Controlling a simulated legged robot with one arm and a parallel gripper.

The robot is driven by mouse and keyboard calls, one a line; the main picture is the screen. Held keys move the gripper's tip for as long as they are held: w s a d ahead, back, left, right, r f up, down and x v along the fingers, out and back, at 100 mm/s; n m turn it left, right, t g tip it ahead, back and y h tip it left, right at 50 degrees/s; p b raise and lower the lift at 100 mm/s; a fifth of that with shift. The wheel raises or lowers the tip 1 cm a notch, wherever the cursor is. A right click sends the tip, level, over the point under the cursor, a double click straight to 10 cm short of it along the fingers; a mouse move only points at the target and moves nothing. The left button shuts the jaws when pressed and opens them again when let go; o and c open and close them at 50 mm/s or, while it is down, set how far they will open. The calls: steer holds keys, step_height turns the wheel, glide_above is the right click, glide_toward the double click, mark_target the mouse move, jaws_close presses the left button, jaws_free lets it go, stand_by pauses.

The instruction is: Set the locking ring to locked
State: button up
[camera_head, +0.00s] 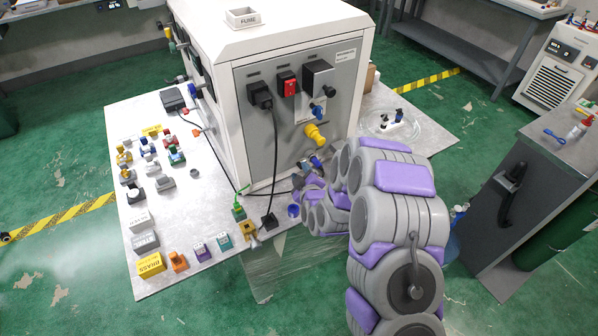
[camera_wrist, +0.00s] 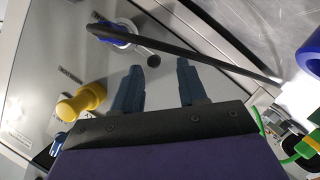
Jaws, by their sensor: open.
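A blue ring-shaped fitting (camera_wrist: 112,38) on the grey machine panel (camera_wrist: 150,35) may be the locking ring; I cannot tell its setting. A short lever with a dark ball end (camera_wrist: 153,60) sticks out beside it. My gripper (camera_wrist: 159,72) is open and empty, its two dark fingers pointing at the panel just below the fitting in the wrist view. No contact shows. In the head view, my gripper (camera_head: 310,182) is at the lower right of the panel, and my arm hides part of this area. A yellow knob (camera_head: 316,134) sits above; it also shows in the wrist view (camera_wrist: 80,102).
A black cable (camera_wrist: 215,58) crosses close to the fingers. Another cable hangs from a black plug (camera_head: 260,95) on the panel. Labelled blocks (camera_head: 150,264) and small fittings crowd the table's left side. A clear dish (camera_head: 390,125) stands right of the machine.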

steer(key=shift+w+d+f, duration=0.15)
steer(key=shift+w, duration=0.3)
steer(key=shift+w+d+f, duration=0.15)
steer(key=shift+w, duration=0.7)
steer(key=shift+a, duration=0.6)
steer(key=shift+d, duration=0.35)
steer(key=c, duration=0.5)
jaws_close()
